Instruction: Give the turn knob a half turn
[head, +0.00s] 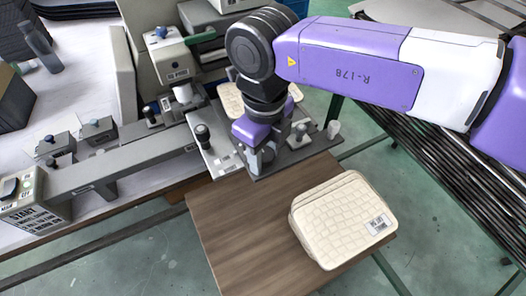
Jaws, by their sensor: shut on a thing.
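My gripper (258,163) points down at a grey tray panel (300,153) beside the wooden board. Its jaws are low at the panel and shut on what appears to be the turn knob. The fingers and wrist hide nearly all of that knob, so I cannot tell its angle. A dark round-topped knob (202,134) stands on a light plate left of the gripper. A small grey-topped knob (299,131) and a pale knob (334,129) stand to its right, apart from the fingers.
A cream woven-pattern case (344,218) lies on the brown board (236,232) in front. A grey rail with small control boxes (97,130) runs left to a START box (33,204). A white machine head (170,58) stands behind. Dark rollers (430,150) lie right.

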